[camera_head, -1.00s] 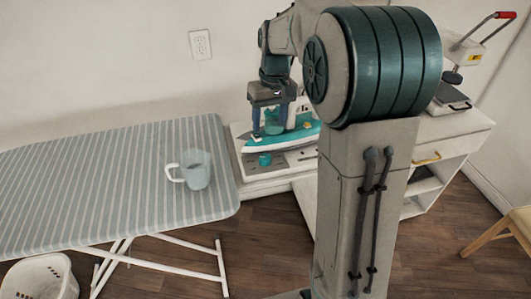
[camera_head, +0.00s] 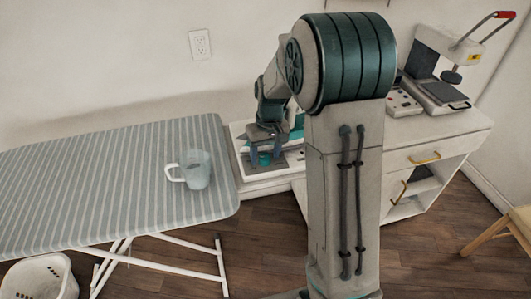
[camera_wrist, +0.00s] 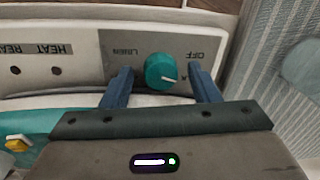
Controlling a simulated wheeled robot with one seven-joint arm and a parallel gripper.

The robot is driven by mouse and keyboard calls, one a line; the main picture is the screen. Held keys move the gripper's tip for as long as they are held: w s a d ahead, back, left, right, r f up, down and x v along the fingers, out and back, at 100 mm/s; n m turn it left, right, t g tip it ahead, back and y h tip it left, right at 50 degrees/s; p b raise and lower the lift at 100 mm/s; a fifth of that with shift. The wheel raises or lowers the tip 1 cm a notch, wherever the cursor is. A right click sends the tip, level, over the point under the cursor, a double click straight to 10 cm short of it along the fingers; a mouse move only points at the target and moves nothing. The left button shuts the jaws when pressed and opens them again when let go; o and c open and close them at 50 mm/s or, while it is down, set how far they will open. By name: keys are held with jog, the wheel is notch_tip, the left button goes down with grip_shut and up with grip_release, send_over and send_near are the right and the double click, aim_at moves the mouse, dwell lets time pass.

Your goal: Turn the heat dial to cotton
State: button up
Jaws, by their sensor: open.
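The heat dial (camera_wrist: 158,68) is a round teal knob on a grey panel (camera_wrist: 135,45), with a white pointer mark toward the right of the wrist view. The panel's words appear upside down: LINEN at the dial's upper left, OFF at its upper right. Other lettering is hidden by my fingers; I cannot read a cotton mark. My gripper (camera_wrist: 162,73) is open, its two blue fingers on either side of the dial with small gaps showing. In the head view my gripper (camera_head: 265,155) is over the teal dial, low at the station's front.
The teal iron (camera_head: 297,131) is partly behind my arm; its body edge (camera_wrist: 60,120) shows close beside my gripper. A striped ironing board (camera_head: 90,190) with a translucent mug (camera_head: 198,170) stands left. A heat press (camera_head: 440,70) stands at the cabinet's right.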

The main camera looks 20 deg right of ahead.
jog(key=c, duration=1)
jog(key=shift+o, duration=0.2)
jog(key=shift+m, duration=0.4)
jog(key=m, duration=0.3)
jog(key=shift+m+t, duration=0.3)
jog(key=shift+m, duration=1.6)
jog(key=o, duration=1)
jog(key=shift+c, duration=0.2)
jog(key=shift+r, duration=0.15)
